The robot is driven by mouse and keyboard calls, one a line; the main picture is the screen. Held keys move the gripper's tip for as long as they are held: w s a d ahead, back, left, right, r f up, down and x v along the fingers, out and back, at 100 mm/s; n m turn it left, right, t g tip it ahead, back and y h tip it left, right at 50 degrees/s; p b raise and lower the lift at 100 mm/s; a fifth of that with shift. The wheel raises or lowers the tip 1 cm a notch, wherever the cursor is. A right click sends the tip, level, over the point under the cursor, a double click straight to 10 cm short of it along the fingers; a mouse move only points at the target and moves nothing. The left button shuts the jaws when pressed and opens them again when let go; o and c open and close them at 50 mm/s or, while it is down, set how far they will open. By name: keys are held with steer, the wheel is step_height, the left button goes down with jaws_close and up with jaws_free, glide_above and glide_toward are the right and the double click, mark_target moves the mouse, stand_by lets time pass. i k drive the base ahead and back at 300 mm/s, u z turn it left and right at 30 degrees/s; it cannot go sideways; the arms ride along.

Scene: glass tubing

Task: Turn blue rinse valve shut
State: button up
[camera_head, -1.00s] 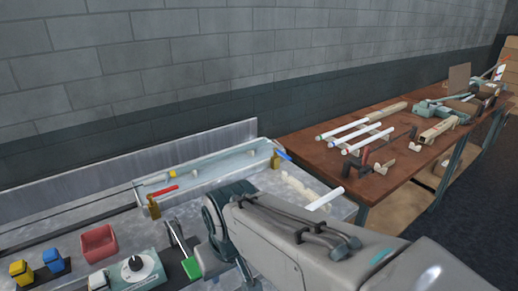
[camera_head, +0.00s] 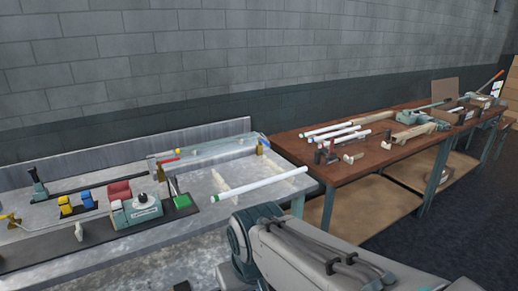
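The blue rinse valve (camera_head: 263,139) is small in view, at the back right corner of the grey metal bench. Its blue handle sits on a brass-coloured body (camera_head: 260,148) at the right end of a long shallow trough (camera_head: 208,152). The handle's exact angle is too small to tell. A red-handled valve (camera_head: 168,160) is at the trough's left end. My arm comes in from the bottom right, well in front of the blue valve; my gripper is not in view.
A white tube with a green end (camera_head: 262,183) lies across the bench between my arm and the trough. A control box with a dial (camera_head: 137,211) stands to the left. A brown table (camera_head: 372,167) with tubes and tools is at the right.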

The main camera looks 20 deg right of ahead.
mark_target(260, 140)
steer(key=z, duration=0.6)
steer(key=i, duration=0.25)
steer(key=z, duration=0.85)
steer(key=i, duration=1.4)
steer(key=u, duration=0.8)
steer(key=i, duration=0.45)
steer(key=u, duration=0.45)
